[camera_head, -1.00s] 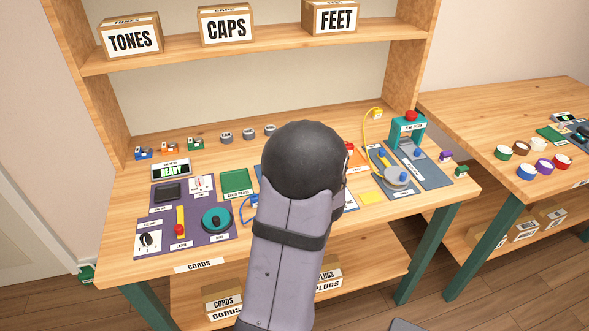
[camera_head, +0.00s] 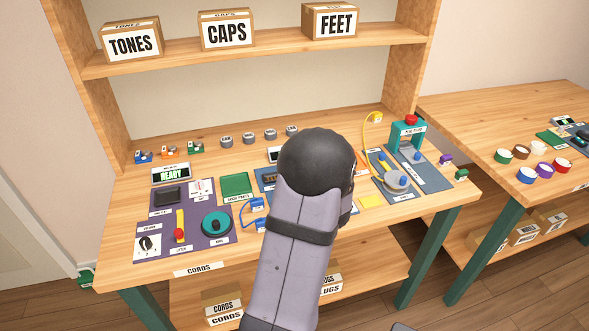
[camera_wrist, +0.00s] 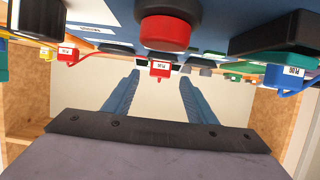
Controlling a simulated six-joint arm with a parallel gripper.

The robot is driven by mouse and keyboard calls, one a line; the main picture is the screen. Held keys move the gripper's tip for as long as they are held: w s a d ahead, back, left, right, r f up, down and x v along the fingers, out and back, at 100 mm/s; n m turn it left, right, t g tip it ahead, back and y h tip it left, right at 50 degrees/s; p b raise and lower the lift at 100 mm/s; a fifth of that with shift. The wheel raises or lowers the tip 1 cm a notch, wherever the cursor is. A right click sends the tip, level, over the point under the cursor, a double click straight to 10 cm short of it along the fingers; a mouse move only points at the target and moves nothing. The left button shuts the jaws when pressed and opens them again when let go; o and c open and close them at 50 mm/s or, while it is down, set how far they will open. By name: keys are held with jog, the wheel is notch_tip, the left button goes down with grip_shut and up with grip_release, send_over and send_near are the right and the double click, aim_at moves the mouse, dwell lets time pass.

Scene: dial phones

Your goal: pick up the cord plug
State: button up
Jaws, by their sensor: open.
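Several plugs with white labels show in the wrist view. A red plug (camera_wrist: 160,69) appears between the tips of my gripper (camera_wrist: 160,73), whose two blue fingers are apart with nothing held. Whether it lies within their reach I cannot tell. Another red plug with a red cord (camera_wrist: 68,54) is at left, beside a yellow one (camera_wrist: 45,54). In the head view a yellow plug on a yellow cord (camera_head: 376,117) and a blue plug (camera_head: 259,225) show. There my arm hides my gripper and the bench under it.
A red round knob (camera_wrist: 165,32) hangs large over the fingers in the wrist view. In the head view a purple mat (camera_head: 215,240) with a teal dial (camera_head: 216,223) lies left, and a teal press (camera_head: 408,135) stands right. The shelf (camera_head: 250,52) is behind.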

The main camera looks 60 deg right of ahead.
jog(key=shift+x, duration=2.05)
jog(key=c, duration=1.2)
jog(key=shift+o, duration=0.2)
